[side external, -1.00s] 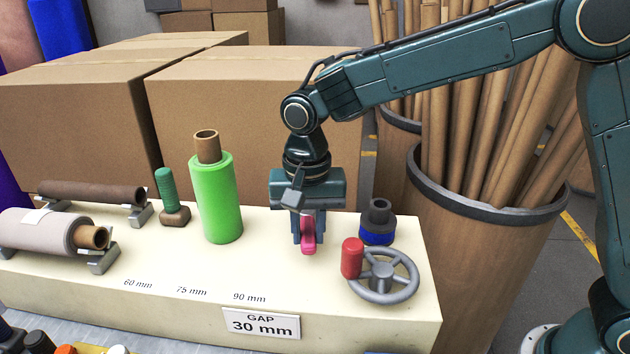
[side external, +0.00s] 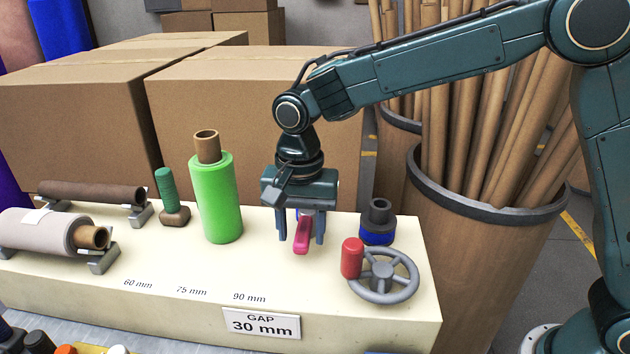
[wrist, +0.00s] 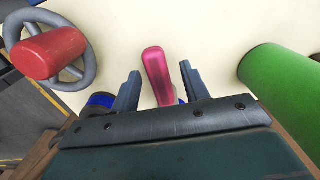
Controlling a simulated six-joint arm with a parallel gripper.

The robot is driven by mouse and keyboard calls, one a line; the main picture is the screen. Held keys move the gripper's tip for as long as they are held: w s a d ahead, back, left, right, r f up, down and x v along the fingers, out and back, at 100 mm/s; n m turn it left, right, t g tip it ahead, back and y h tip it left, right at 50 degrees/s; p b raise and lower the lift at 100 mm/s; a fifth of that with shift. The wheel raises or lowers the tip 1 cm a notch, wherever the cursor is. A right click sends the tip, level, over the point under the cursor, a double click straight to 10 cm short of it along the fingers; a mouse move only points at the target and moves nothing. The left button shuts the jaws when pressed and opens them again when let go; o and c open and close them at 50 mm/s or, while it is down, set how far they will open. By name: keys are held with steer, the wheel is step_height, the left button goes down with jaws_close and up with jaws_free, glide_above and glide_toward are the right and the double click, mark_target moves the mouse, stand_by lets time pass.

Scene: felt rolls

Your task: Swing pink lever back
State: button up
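The pink lever (side external: 302,236) stands on the cream bench top, right of the green roll. It also shows in the wrist view (wrist: 157,76), lying between the two fingers with a gap on each side. My gripper (side external: 301,242) is open and straddles the lever from above, one finger to its left and one to its right. In the wrist view my gripper (wrist: 160,80) appears apart from the lever. The lever's base is hidden behind my gripper.
A grey handwheel (side external: 383,275) with a red knob (side external: 352,258) and a dark cylinder with a blue band (side external: 378,222) stand close on the right. The green roll (side external: 217,200) stands upright on the left. Cardboard boxes (side external: 255,110) are behind.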

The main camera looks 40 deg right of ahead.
mark_target(302, 233)
steer(key=shift+r, duration=0.1)
step_height(302, 233, up, 14)
steer(key=shift+f, duration=0.2)
stand_by(0.7)
steer(key=shift+s+d, duration=0.1)
steer(key=s+d+r+n+t, duration=0.3)
steer(key=s+d+n, duration=0.1)
steer(key=s+d, duration=0.75)
steer(key=s+d+f+n+t, duration=0.1)
steer(key=s+d+f+n, duration=0.1)
steer(key=s, duration=0.4)
steer(key=s+d+f+n+t, duration=0.1)
steer(key=s+d+f+n, duration=0.2)
steer(key=s+d+f, duration=0.2)
steer(key=shift+s+d+t, duration=0.3)
steer(key=shift+s+d, duration=0.4)
steer(key=shift+d, duration=0.25)
